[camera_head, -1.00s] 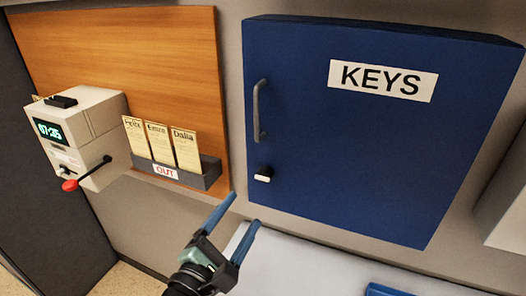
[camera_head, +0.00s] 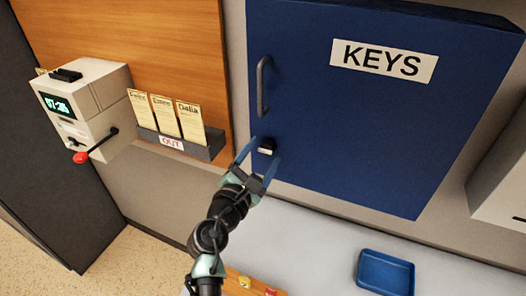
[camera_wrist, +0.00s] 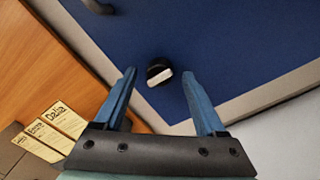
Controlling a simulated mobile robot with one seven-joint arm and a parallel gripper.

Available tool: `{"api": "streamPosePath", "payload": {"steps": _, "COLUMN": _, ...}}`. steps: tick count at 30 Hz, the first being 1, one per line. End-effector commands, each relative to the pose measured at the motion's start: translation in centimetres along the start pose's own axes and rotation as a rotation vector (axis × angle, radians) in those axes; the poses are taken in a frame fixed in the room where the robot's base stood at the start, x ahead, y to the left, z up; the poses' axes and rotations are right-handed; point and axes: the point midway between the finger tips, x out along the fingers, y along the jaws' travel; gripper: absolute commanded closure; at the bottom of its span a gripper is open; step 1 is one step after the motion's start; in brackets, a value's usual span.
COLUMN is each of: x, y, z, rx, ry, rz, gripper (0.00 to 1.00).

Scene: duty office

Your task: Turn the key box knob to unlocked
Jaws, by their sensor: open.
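The blue key box (camera_head: 370,120) hangs on the wall with a "KEYS" label on its door. Its knob (camera_head: 267,146) is a black round base with a white bar, low on the door's left side, below the grey handle (camera_head: 263,86). In the wrist view the knob (camera_wrist: 159,74) appears between and just beyond the fingertips, its white bar slightly tilted. My gripper (camera_head: 258,158) is open around the line to the knob, with blue fingers on either side. In the wrist view my gripper (camera_wrist: 158,82) holds nothing. Whether the fingers touch the door cannot be told.
A time clock (camera_head: 85,105) with a red-tipped lever and a card rack (camera_head: 180,143) marked "OUT" are at left. A blue tray (camera_head: 385,272) lies on the pale counter (camera_head: 315,245) below. A light box (camera_head: 500,180) is at right.

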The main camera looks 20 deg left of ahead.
Motion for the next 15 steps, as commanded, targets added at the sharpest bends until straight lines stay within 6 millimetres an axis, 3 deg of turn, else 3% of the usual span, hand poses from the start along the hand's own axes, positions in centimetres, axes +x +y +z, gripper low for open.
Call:
{"api": "streamPosePath", "payload": {"steps": 11, "x": 0.57, "y": 0.00, "z": 0.00, "rx": 0.001, "ry": 0.000, "rz": 0.000, "gripper": 0.27}}
{"api": "streamPosePath", "payload": {"steps": 15, "x": 0.56, "y": 0.01, "z": 0.00, "rx": 0.001, "ry": 0.000, "rz": 0.000, "gripper": 0.49}}
